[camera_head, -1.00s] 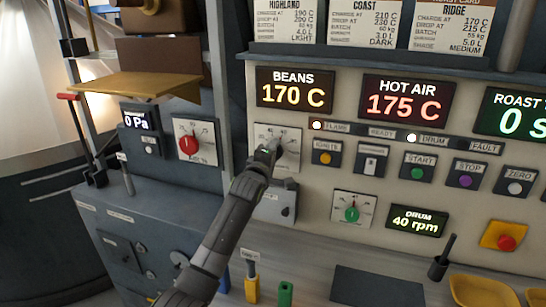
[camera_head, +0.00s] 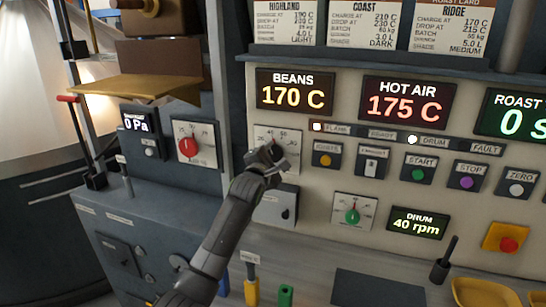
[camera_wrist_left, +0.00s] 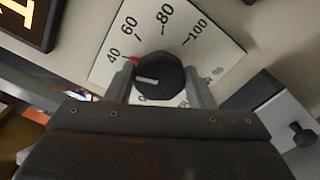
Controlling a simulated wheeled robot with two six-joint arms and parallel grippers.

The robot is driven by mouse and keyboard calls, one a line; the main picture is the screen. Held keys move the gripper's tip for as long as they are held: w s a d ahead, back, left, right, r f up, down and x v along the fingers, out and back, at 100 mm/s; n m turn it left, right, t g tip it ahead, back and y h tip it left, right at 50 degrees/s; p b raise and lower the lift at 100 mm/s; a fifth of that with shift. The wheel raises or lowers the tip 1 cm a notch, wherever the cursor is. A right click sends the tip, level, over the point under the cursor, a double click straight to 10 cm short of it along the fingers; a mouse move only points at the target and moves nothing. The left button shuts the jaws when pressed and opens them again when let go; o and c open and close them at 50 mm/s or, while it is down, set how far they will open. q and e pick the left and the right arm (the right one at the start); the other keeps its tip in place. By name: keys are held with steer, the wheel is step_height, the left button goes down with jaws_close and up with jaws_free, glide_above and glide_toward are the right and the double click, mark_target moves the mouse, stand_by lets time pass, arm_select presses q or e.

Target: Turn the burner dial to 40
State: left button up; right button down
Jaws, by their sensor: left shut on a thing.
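The burner dial is a black knob (camera_wrist_left: 160,76) on a white scale plate (camera_head: 263,134). The wrist view shows 40, 60, 80 and 100 on the plate; the lower numbers are mostly hidden. The knob's white line points left in that view, toward my finger, below the 40. A small red mark shows at the knob's edge near the 40. My left gripper (camera_wrist_left: 162,88) is shut on the knob, one finger on each side. In the head view my left gripper (camera_head: 268,158) covers much of the knob. My right gripper is not in view.
A grey box with a black knob (camera_head: 285,213) sits just below the dial. The ignite button (camera_head: 325,160) is close on the right. A red-knobbed dial (camera_head: 189,147) is to the left, and a green-knobbed dial (camera_head: 352,216) is lower right.

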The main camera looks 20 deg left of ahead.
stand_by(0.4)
arm_select(q)
steer(key=o, duration=0.9)
steer(key=shift+o, duration=0.2)
steer(key=shift+s+f+b, duration=0.1)
steer(key=shift+s+b, duration=0.2)
steer(key=shift+s, duration=0.45)
steer(key=s+b, duration=0.3)
steer(key=s, duration=1.3)
steer(key=shift+a, duration=0.3)
